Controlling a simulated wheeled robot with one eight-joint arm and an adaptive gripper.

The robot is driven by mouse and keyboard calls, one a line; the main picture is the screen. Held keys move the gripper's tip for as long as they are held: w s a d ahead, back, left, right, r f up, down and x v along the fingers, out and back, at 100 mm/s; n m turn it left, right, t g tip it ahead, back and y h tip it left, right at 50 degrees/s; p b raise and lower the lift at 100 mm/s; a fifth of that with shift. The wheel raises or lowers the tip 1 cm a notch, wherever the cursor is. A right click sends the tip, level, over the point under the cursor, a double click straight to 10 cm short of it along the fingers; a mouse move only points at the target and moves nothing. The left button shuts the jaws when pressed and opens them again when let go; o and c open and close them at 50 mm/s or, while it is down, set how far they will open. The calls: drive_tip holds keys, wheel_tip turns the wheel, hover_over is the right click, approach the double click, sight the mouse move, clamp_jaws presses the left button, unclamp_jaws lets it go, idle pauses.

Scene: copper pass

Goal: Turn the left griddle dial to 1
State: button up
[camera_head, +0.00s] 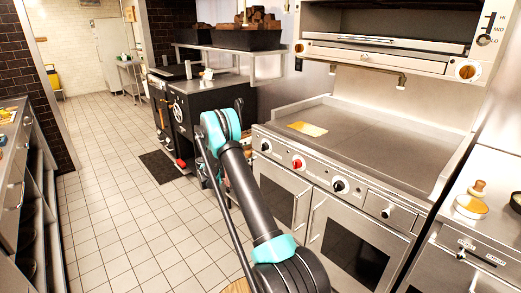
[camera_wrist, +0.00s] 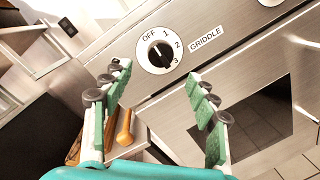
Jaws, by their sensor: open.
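The left griddle dial (camera_wrist: 157,53) is a round black knob on a white plate, marked OFF, 1, 2 and 3, with a GRIDDLE label beside it. I cannot tell for sure which mark it points to. In the head view the leftmost dial (camera_head: 265,146) sits on the griddle front, left of a red dial (camera_head: 297,163) and another black dial (camera_head: 340,186). My gripper (camera_wrist: 154,76) is open and empty in the wrist view. The dial lies ahead of its spread fingertips, near the middle of the gap, with no clear contact. My arm hides the gripper in the head view.
The griddle top (camera_head: 375,130) carries a yellow flat piece (camera_head: 307,129). Oven doors (camera_head: 350,250) lie below the dials. A wooden-handled item (camera_wrist: 125,128) shows beyond the fingers. A black cooker (camera_head: 195,110) stands at left, and the tiled aisle (camera_head: 120,230) is largely clear.

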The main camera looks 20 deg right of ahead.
sight(264, 147)
drive_tip(key=x, duration=0.7)
drive_tip(key=shift+d, duration=0.4)
drive_tip(key=c, duration=1.2)
